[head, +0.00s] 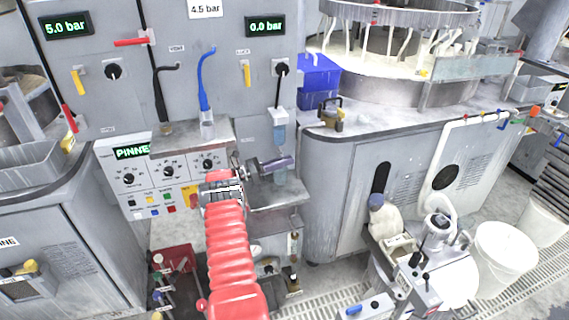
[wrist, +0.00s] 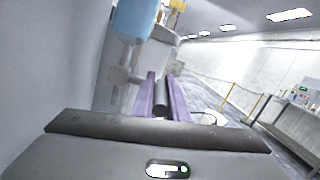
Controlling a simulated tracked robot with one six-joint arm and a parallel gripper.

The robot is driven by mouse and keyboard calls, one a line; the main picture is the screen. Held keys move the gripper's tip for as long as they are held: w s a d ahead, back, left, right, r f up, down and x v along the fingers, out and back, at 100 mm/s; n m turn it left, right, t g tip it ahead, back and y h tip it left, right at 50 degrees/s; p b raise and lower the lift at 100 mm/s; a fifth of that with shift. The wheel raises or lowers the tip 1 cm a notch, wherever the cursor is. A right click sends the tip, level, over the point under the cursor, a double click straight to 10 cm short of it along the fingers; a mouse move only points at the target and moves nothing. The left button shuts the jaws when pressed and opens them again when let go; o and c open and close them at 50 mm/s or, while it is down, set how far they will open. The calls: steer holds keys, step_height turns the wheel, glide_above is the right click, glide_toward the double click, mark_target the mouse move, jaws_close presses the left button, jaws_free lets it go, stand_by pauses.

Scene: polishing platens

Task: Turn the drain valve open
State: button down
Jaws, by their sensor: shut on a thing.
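My gripper (head: 284,162) is at the end of my red-sleeved arm, in the middle of the head view, just below a pale blue bowl (head: 279,136) on the grey panel. In the wrist view its two purple fingers (wrist: 163,98) are closed around a dark, rod-like drain valve handle (wrist: 162,103). The pale blue bowl (wrist: 135,18) hangs close above, with a pale fitting (wrist: 122,75) under it. The fingers hide the handle in the head view. How far the valve is turned cannot be told.
A grey ledge (head: 275,193) lies under my gripper. A control panel with knobs (head: 168,171) is to the left, with a blue hooked tube (head: 206,80) above. The polishing machine's grey cabinet (head: 335,190) stands to the right, with a white bucket (head: 505,258) beyond.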

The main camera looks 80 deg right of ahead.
steer(key=shift+s+g+h, duration=0.15)
steer(key=shift+g+h, duration=0.25)
steer(key=shift+g, duration=0.45)
steer(key=shift+s+g+h, duration=0.15)
steer(key=shift+g+h, duration=0.25)
steer(key=shift+g, duration=0.75)
steer(key=c, duration=2.1)
jaws_free()
steer(key=o, duration=0.4)
steer(key=shift+w, duration=0.15)
steer(key=shift+c, duration=0.2)
steer(key=shift+w+h, duration=0.15)
steer(key=shift+h, duration=0.25)
